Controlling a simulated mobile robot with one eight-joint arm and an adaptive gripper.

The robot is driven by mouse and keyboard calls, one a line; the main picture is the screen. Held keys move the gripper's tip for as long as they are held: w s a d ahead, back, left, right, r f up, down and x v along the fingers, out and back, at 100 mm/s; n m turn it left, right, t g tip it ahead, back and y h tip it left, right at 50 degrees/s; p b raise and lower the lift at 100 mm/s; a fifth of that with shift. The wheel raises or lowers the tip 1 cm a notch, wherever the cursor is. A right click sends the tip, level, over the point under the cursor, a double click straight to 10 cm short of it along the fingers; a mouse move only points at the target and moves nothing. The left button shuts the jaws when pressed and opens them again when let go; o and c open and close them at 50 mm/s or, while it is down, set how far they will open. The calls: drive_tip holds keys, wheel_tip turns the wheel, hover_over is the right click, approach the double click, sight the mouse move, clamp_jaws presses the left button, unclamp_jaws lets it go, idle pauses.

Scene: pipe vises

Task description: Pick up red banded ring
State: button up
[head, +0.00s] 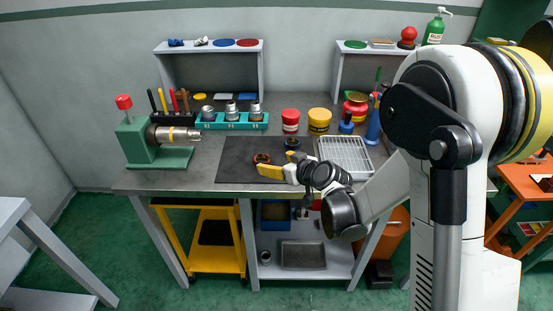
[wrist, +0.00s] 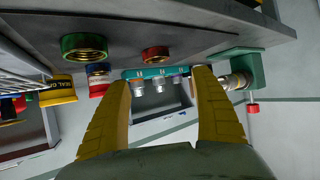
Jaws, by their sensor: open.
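The red banded ring (head: 262,158) lies on the dark mat (head: 233,160) on the bench, just beyond my gripper (head: 274,171) in the head view. In the wrist view, which looks upside down, the red ring (wrist: 155,54) shows its brass-coloured inside, ahead of and between the yellow fingertips.
A teal socket holder (head: 232,122), a red can (head: 290,121) and a yellow can (head: 319,120) stand behind the mat. A green vise (head: 155,143) holds a pipe at the left. A wire rack (head: 345,155) is right of the mat. The mat's left part is clear.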

sight(259, 157)
drive_tip(key=shift+w+f, duration=0.15)
drive_tip(key=shift+f, duration=0.4)
drive_tip(key=shift+w+f, duration=0.2)
drive_tip(key=b+x, duration=0.2)
drive_tip(key=x, duration=0.3)
drive_tip(key=b+x, duration=0.2)
drive_tip(key=x, duration=0.2)
drive_tip(key=shift+w+a, duration=0.1)
drive_tip(key=shift+w, duration=0.2)
drive_tip(key=shift+w+a+f+b, duration=0.1)
drive_tip(key=shift+w+a+b, duration=0.05)
drive_tip(key=shift+w+b, duration=0.15)
drive_tip(key=shift+c, duration=0.2)
drive_tip(key=c, duration=1.3)
